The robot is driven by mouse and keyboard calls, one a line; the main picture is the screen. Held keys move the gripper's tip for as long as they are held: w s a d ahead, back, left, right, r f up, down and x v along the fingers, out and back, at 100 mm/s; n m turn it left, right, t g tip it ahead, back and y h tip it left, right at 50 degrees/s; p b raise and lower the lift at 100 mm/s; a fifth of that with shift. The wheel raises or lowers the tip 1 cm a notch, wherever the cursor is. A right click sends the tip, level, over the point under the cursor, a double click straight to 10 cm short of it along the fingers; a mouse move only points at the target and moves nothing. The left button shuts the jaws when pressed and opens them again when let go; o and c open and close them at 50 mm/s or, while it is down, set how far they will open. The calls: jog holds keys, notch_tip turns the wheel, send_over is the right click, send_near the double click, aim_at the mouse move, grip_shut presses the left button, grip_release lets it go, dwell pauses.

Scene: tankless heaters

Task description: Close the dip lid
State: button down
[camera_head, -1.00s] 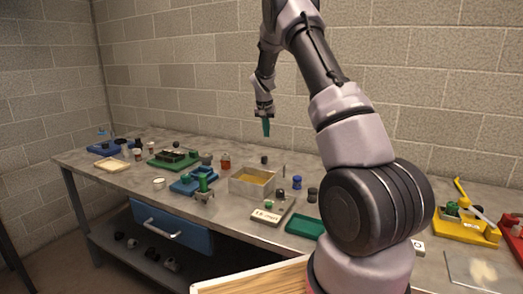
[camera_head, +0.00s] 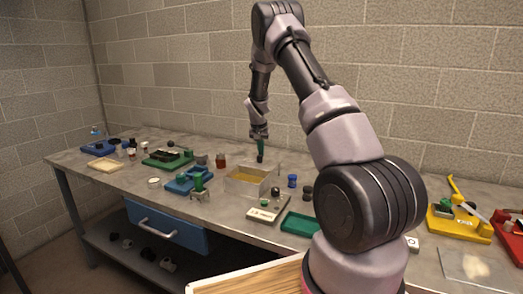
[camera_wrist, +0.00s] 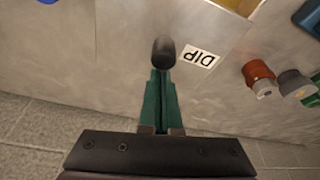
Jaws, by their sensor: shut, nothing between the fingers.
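The dip box (camera_head: 238,187) is a grey open-topped box with a yellow inside, in the middle of the bench in the head view. The wrist view shows a corner of its yellow inside at the top. A white DIP label (camera_wrist: 197,56) lies on a grey metal surface. Beside it is a dark rounded knob (camera_wrist: 163,52); the lid's outline is hard to make out. My gripper (camera_head: 261,141), with green fingers, is shut and empty, pointing down just behind the box. In the wrist view, its fingertips (camera_wrist: 161,76) are at the knob; I cannot tell whether they touch.
A red-brown jar (camera_wrist: 259,76) and a grey-capped one (camera_wrist: 294,84) stand to the right in the wrist view. In the head view, a blue tray (camera_head: 188,182) is left of the box, a green tray (camera_head: 301,223) is front right, and a blue jar (camera_head: 292,181) is right.

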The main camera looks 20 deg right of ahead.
jog(key=s+a, duration=0.8)
jog(key=shift+s+a, duration=0.25)
jog(key=shift+a+f, duration=0.1)
